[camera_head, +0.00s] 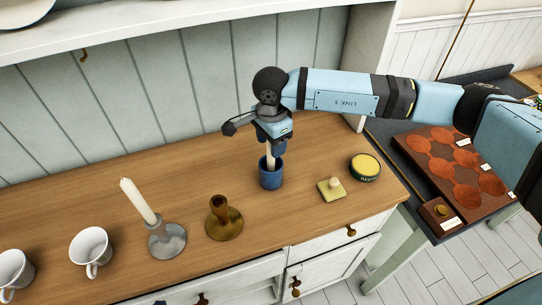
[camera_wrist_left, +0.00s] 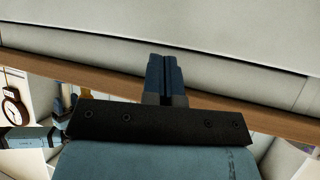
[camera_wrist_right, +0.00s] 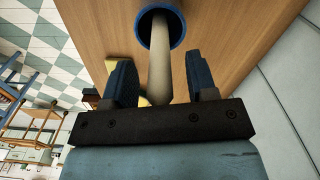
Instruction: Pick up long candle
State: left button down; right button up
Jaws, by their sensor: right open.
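A long pale candle (camera_wrist_right: 160,58) stands in a blue cup (camera_head: 271,180) on the wooden counter. In the right wrist view its upper part is between the two fingers of my right gripper (camera_wrist_right: 160,75), with gaps on both sides. In the head view my right gripper (camera_head: 270,143) is above the cup and hides the candle's top. Another white candle (camera_head: 138,201) leans in a grey holder (camera_head: 167,240) to the left. My left gripper (camera_wrist_left: 164,75) shows only in its own wrist view, with its fingers together and nothing visible between them.
A brass candle holder (camera_head: 224,223) stands left of the cup. A yellow block (camera_head: 331,190) and a round tin (camera_head: 365,167) are on its right. White mugs (camera_head: 91,249) are at the left. A shelf (camera_head: 180,20) runs above.

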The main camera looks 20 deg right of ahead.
grip_shut()
dwell(0.3)
